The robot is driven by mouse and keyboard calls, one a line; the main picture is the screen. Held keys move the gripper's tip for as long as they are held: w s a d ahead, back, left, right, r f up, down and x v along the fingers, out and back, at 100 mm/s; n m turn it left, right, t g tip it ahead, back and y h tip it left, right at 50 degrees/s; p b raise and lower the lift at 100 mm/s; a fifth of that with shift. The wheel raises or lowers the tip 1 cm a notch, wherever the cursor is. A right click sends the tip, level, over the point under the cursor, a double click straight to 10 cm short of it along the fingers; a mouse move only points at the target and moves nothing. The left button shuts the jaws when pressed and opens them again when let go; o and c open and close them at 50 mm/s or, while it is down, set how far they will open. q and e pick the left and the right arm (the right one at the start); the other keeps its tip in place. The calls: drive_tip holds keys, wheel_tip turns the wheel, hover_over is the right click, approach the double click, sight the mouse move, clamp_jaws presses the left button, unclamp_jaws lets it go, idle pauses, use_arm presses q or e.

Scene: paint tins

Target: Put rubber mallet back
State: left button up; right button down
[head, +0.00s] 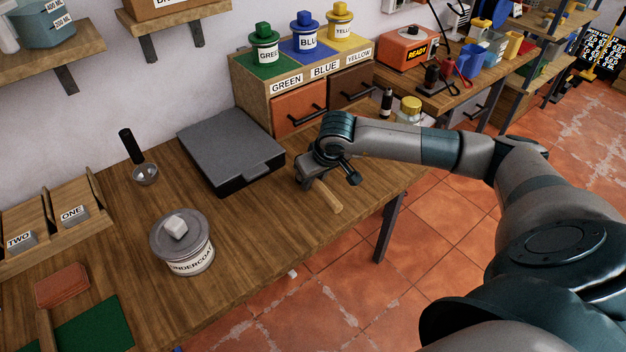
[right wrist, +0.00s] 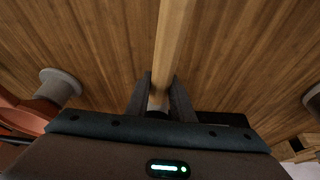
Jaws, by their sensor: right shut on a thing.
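The rubber mallet shows as a pale wooden handle (head: 328,197) under my right gripper (head: 318,180), over the right part of the wooden bench. My right gripper is shut on this handle. In the right wrist view the handle (right wrist: 175,40) runs up from between the fingers (right wrist: 157,95). The mallet's head cannot be made out clearly; my gripper and wrist cover that end. I cannot tell whether the mallet touches the bench. My left gripper is not in view.
A grey flat case (head: 230,150) lies left of my gripper. An UNDERCOAT tin (head: 185,245), a ladle (head: 143,172) and a green mat (head: 95,328) are further left. A drawer unit (head: 300,108) stands behind. Bench (head: 265,235) is bare in front.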

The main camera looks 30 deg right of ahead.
drive_tip(key=c, duration=1.5)
unclamp_jaws()
drive_tip(key=shift+c, duration=0.2)
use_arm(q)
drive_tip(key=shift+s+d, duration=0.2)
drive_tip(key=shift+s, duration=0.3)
